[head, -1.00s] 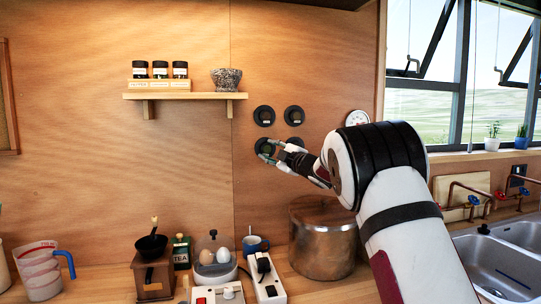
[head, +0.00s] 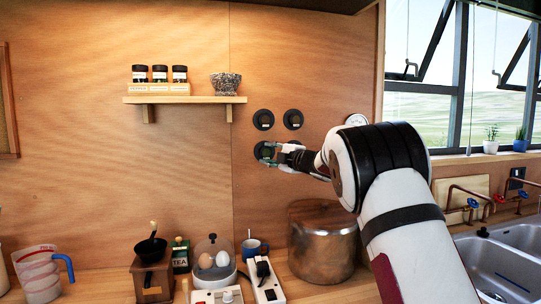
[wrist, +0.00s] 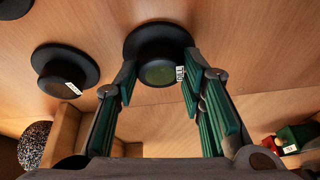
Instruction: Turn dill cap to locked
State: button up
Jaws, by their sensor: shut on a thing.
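The cap between my fingers, which I take to be the dill cap, is a round black cap on a black wall disc. It is the lower left one of a group on the wooden wall in the head view (head: 258,150), partly covered by my fingers. In the wrist view the cap (wrist: 158,73) has a dark green face and a small white label, turned nearly upright at its right side and too small to read surely. My gripper (wrist: 160,88) is shut on the cap, one green-padded finger on each side. It also shows in the head view (head: 267,152).
Two more black caps (head: 263,119) (head: 293,119) sit just above. Another is partly hidden behind my gripper. A shelf (head: 200,99) with spice jars and a stone bowl (head: 226,84) is at upper left. A large pot (head: 322,242) stands below on the counter.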

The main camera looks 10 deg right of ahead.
jog(key=o, duration=1.1)
jog(key=shift+a, duration=0.1)
jog(key=shift+o, duration=0.2)
jog(key=shift+s, duration=0.1)
jog(key=v, duration=1.1)
jog(key=shift+s, duration=0.35)
jog(key=shift+d+f, duration=0.1)
jog(key=shift+d, duration=0.15)
